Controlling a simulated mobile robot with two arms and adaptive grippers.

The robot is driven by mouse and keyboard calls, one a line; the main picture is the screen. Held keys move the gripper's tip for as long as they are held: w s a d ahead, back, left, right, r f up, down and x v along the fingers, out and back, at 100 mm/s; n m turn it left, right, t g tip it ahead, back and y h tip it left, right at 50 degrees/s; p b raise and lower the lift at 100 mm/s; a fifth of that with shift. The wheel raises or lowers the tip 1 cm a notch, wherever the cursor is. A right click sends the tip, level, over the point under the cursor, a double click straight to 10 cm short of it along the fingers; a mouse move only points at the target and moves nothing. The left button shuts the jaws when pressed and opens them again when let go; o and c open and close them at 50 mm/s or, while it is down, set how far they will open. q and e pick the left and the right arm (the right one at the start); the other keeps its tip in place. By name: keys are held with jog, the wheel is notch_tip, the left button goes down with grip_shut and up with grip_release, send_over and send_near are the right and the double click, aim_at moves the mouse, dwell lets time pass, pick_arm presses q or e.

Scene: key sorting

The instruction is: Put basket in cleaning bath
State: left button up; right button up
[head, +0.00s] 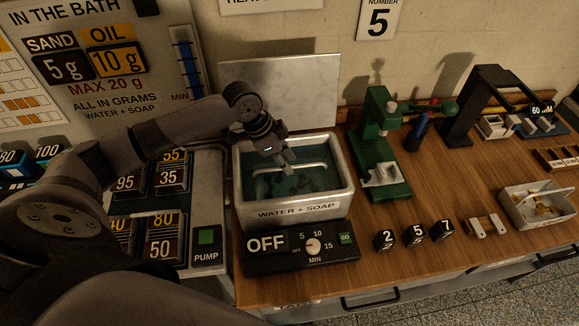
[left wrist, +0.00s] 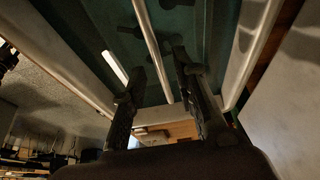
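The cleaning bath (head: 345,186) is a pale rectangular tank labelled "WATER + SOAP", filled with dark green liquid. A pale thin bar like a basket handle (head: 312,167) shows inside the bath; the rest of any basket is hidden or too dark to tell. My left gripper (head: 287,167) points down into the bath at this bar. In the left wrist view its two fingers (left wrist: 158,88) stand apart, with a long pale bar (left wrist: 153,45) running between them in the picture; I cannot tell whether they touch it. My right gripper is not in view.
A control box (head: 300,249) reading "OFF" stands in front of the bath. A green press-like device (head: 381,150) stands right of it. A pale tray (head: 541,212) with brass-coloured pieces is at the far right. Number blocks (head: 415,235) lie near the front.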

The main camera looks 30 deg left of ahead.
pick_arm(q)
jog(key=b+v, duration=0.1)
jog(key=v, duration=0.7)
jog(key=shift+r, duration=0.35)
jog(key=shift+s+a, duration=0.1)
jog(key=shift+a, duration=0.05)
jog(key=shift+c, duration=0.6)
